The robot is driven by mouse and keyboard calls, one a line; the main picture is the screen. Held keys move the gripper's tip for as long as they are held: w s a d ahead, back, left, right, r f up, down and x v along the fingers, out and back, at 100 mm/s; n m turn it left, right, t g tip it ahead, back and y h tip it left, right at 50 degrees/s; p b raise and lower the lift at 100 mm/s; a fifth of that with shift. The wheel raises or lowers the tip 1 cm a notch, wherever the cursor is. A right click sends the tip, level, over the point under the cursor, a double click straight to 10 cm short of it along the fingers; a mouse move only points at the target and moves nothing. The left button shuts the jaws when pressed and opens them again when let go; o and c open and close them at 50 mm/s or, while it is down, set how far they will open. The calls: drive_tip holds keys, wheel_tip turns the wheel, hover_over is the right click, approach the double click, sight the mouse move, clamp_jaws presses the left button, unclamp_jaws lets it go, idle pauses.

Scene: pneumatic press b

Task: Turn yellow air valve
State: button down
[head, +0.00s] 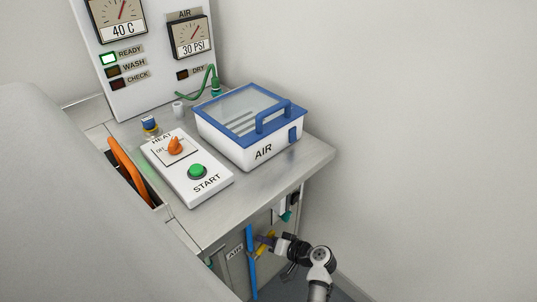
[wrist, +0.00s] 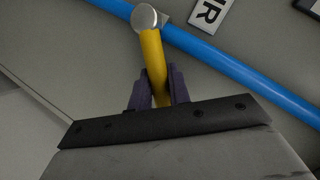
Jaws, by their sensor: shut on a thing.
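The yellow air valve (wrist: 154,62) is a short yellow lever with a round silver pivot cap (wrist: 145,18) at its upper end, mounted over a blue pipe (wrist: 215,55). My gripper (wrist: 157,88) has its dark purple fingers on both sides of the lever's lower part and is shut on it. In the wrist view the lever lies across the pipe's line, tilted slightly from upright. In the head view the yellow valve (head: 270,235) shows small at the cabinet front, partly hidden by my gripper (head: 266,241).
The blue pipe (head: 252,262) runs down the cabinet front beside an AIR label (head: 235,252). Above is a metal counter (head: 250,205) with a START panel (head: 187,168) and a blue-lidded AIR box (head: 262,152). A gauge panel reads 30 PSI (head: 193,48). A wall stands at right.

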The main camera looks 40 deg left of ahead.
drive_tip(key=shift+s+r+n+t, duration=0.2)
drive_tip(key=shift+n+t, duration=0.1)
idle(0.4)
drive_tip(key=c, duration=1.3)
unclamp_jaws()
drive_tip(key=shift+d+r, duration=0.1)
drive_tip(key=s+v, duration=0.1)
drive_tip(key=v, duration=1.2)
drive_tip(key=shift+w+d+r+b, duration=0.2)
drive_tip(key=shift+w+d+b, duration=0.1)
drive_tip(key=shift+w, duration=0.2)
